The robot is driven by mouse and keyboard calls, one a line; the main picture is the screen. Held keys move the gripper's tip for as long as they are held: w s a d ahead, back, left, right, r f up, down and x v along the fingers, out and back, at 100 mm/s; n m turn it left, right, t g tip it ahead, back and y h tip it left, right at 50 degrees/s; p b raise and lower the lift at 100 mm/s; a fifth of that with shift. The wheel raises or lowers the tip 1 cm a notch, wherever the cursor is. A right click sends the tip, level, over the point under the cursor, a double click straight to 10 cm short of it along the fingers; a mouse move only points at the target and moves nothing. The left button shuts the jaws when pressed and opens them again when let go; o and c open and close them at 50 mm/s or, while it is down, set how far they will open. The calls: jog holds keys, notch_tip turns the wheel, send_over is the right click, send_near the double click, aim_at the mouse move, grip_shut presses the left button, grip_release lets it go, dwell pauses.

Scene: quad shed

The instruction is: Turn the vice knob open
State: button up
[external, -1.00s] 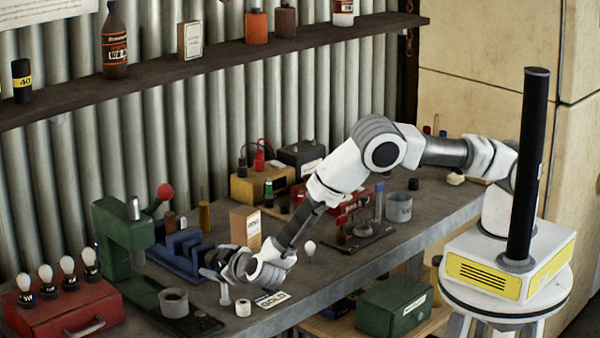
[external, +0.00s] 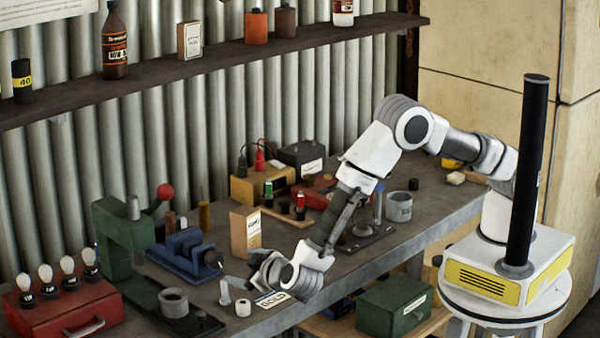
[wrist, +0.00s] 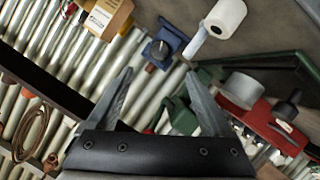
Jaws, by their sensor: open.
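The blue vice (external: 184,252) stands on the grey workbench in front of the corrugated wall, between the green press and a small tan box. Its dark knob (external: 213,259) is at its front right end, facing my gripper. In the wrist view the vice (wrist: 172,38) is above centre, with the knob (wrist: 157,51) ahead of the gap between my fingers. My gripper (external: 236,281) is low over the bench, in front and to the right of the vice. In the wrist view my gripper (wrist: 158,76) has its fingers spread with nothing between them, apart from the knob.
The green press (external: 122,238) and red bulb box (external: 65,308) are to the left. The tan box (external: 245,232) stands behind the gripper.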

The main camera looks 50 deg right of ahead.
jog(key=v, duration=0.4)
jog(key=shift+w+r, duration=0.1)
dwell(0.4)
